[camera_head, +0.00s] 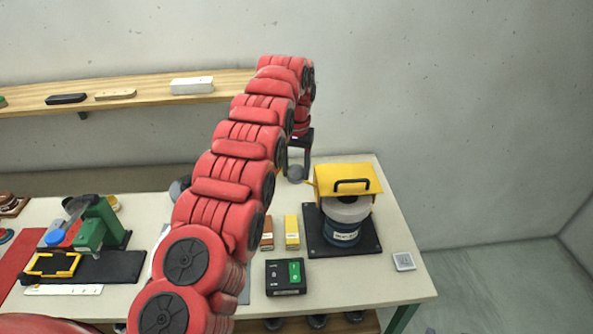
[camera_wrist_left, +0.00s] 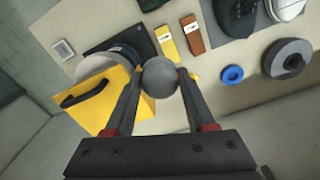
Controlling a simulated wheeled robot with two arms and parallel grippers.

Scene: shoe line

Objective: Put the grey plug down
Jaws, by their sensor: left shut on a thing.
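The grey plug (camera_head: 296,173) is a round grey piece at the tip of my left gripper (camera_head: 299,160). In the left wrist view the plug (camera_wrist_left: 160,77) sits between the two dark fingers of the left gripper (camera_wrist_left: 160,70), which is shut on it. In the head view the plug shows just left of the yellow-topped machine, near the table's back edge. I cannot tell exactly how high above the table it is. My right gripper is not in view.
The machine has a yellow cover (camera_head: 347,180) and a black base plate (camera_head: 366,242). An orange-brown box (camera_head: 267,234), a yellow box (camera_head: 292,232) and a black and green switch box (camera_head: 286,276) stand nearby. A blue ring (camera_wrist_left: 232,74) and a grey disc (camera_wrist_left: 289,58) lie on the table.

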